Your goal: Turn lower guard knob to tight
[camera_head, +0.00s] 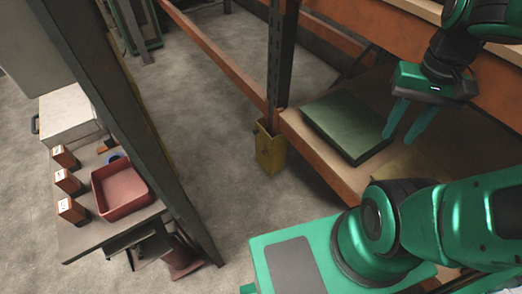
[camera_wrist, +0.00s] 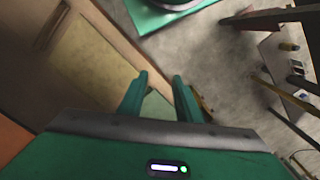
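My gripper (camera_head: 399,137) is at the upper right of the head view, above the lower shelf near a dark green flat box. Its two teal fingers point down and stand apart, with nothing seen between them. The fingers also show in the wrist view (camera_wrist: 161,78), with a clear gap. A yellow guard (camera_head: 270,150) wraps the foot of the dark rack upright, left of my gripper and apart from it. I cannot make out a knob on the guard in either view, so its setting cannot be told.
The dark green box (camera_head: 347,126) lies on the lower shelf behind an orange beam (camera_head: 318,158). The dark rack upright (camera_head: 281,60) rises beside it. A bench at left holds a red bin (camera_head: 121,187) and several small boxes. Concrete floor (camera_head: 205,110) between them is clear.

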